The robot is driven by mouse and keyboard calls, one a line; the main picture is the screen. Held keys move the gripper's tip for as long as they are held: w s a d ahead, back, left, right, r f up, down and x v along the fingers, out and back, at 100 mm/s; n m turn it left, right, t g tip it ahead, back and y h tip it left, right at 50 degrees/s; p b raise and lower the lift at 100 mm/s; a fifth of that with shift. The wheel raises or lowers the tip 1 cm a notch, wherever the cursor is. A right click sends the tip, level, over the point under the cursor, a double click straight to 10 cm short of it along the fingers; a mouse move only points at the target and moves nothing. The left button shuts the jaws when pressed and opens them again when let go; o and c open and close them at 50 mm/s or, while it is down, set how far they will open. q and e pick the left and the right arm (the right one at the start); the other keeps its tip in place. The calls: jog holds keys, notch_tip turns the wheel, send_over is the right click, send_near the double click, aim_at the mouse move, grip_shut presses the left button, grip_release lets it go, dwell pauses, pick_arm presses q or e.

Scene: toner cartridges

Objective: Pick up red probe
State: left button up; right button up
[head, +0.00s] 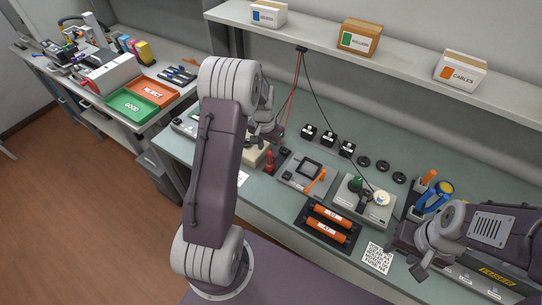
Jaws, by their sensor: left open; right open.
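A red lead (291,88) and a black lead (318,88) hang from a small dark holder (301,49) on the shelf edge. The red lead runs down behind or beside my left gripper (264,136), and its lower end is hard to make out. A small red upright object (268,161) stands on the bench just below that gripper. I cannot tell whether it is the red probe. My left gripper is open and empty above the bench, and my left arm hides part of the bench. My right gripper (422,264) is open and empty at the right front.
Orange cartridges (327,222) lie in a dark tray. A grey fixture (305,173) and a geared device (365,200) stand behind it. Black blocks and rings lie further back. Boxes sit on the shelf (400,53). Green (132,105) and orange (154,90) trays are on the left table.

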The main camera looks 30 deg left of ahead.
aim_at(270, 151)
pick_arm(q)
jog(key=f, duration=0.1)
jog(key=w+f, duration=0.1)
jog(key=f, duration=0.1)
jog(key=shift+w+f+p, duration=0.15)
jog(key=shift+f+p, duration=0.15)
jog(key=shift+p, duration=0.05)
jog(key=f, duration=0.2)
jog(key=shift+s+d+f+p, duration=0.15)
jog(key=shift+s+f+p, duration=0.1)
jog(key=shift+f+p, duration=0.15)
jog(key=shift+s+f, duration=0.1)
jog(key=shift+f, duration=0.45)
jog(key=shift+w, duration=0.25)
jog(key=shift+c, duration=0.3)
pick_arm(e)
jog(key=shift+w+r, duration=0.45)
jog(key=shift+r, duration=0.3)
pick_arm(q)
jog(key=c, duration=0.5)
grip_shut()
jog(key=shift+s, duration=0.1)
pick_arm(e)
jog(key=shift+s, duration=0.1)
